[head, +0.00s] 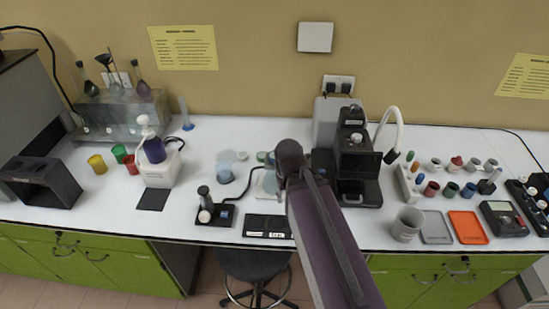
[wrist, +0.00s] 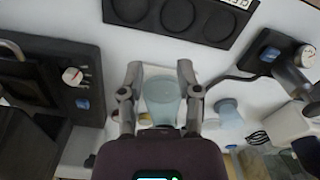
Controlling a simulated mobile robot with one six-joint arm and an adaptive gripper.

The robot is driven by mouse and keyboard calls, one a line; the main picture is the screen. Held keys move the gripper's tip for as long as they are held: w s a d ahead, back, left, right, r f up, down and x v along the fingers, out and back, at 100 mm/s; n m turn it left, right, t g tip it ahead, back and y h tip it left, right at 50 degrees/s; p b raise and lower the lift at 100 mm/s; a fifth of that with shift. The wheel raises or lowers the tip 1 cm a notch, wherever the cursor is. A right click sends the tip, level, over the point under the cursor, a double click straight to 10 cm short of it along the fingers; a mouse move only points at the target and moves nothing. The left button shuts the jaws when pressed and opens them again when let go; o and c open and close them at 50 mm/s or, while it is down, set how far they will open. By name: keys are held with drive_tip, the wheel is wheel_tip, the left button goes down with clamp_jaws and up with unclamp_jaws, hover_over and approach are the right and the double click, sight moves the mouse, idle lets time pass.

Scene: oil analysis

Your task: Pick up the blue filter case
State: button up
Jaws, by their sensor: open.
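A small dark-blue cylinder (head: 468,190), the likeliest blue filter case, stands among coloured cylinders on the right of the bench in the head view. A translucent pale-blue cup (wrist: 162,98) stands on or over a whitish plate (wrist: 150,72) in the wrist view. My gripper (wrist: 160,68) is open, with one finger on each side of this cup in the picture. I cannot tell the height between them, and no grip shows. In the head view my arm hides the gripper and part of the plate (head: 268,185).
A black tray with round recesses (wrist: 180,15) lies beyond my fingertips in the wrist view. A black instrument (head: 355,165) stands right of my arm. Pale-blue vessels (head: 225,176) stand to its left. Grey and orange trays (head: 467,228) lie near the front edge at right.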

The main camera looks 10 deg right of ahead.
drive_tip(key=o, duration=0.6)
drive_tip(key=shift+w+r, duration=0.2)
drive_tip(key=shift+r, duration=0.05)
drive_tip(key=shift+o, duration=0.2)
wheel_tip(320, 180, up, 15)
drive_tip(key=n+p, duration=0.3)
drive_tip(key=p, duration=1.3)
hover_over(273, 154)
drive_tip(key=shift+s, duration=0.15)
drive_tip(key=shift+f+b, duration=0.25)
drive_tip(key=shift+b, duration=0.2)
wheel_tip(273, 154, down, 8)
drive_tip(key=b, duration=0.8)
drive_tip(key=shift+f, duration=0.15)
drive_tip(key=shift+d+f+b, duration=0.15)
drive_tip(key=shift+f+b, duration=1.15)
drive_tip(key=shift+b, duration=0.1)
drive_tip(key=shift+d+f+b, duration=0.1)
drive_tip(key=shift+f+b, duration=1.15)
drive_tip(key=shift+b, duration=0.1)
